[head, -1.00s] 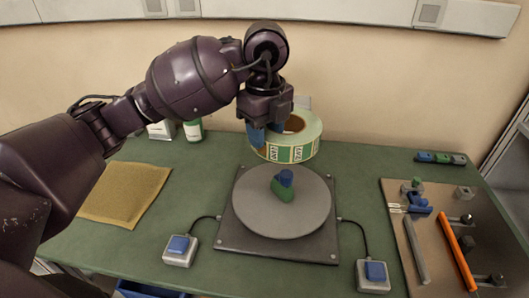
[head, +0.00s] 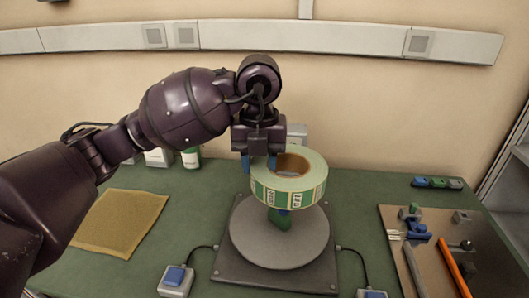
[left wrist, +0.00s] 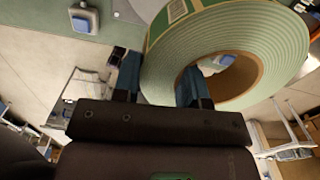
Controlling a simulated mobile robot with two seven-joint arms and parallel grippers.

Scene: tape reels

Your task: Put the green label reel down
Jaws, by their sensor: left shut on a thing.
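The green label reel (head: 312,188) is a wide ring with a pale top, a brown core and a green and white printed side. My left gripper (head: 258,164) is shut on its ring wall, at the reel's left side. In the left wrist view, one finger lies outside the reel (left wrist: 275,45) and the other inside its core hole. The reel looks held in the air above the far part of a round grey turntable (head: 252,245). A small green and blue piece (head: 279,220) stands on the turntable, its upper part hidden by the reel. My right gripper is out of view.
Two blue-button boxes (head: 176,279) (head: 371,294) are cabled to the turntable base. A tan mat (head: 120,222) lies left. A tool board (head: 395,219) and small blocks (head: 437,183) are at right. Bottles (head: 191,158) stand behind my arm.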

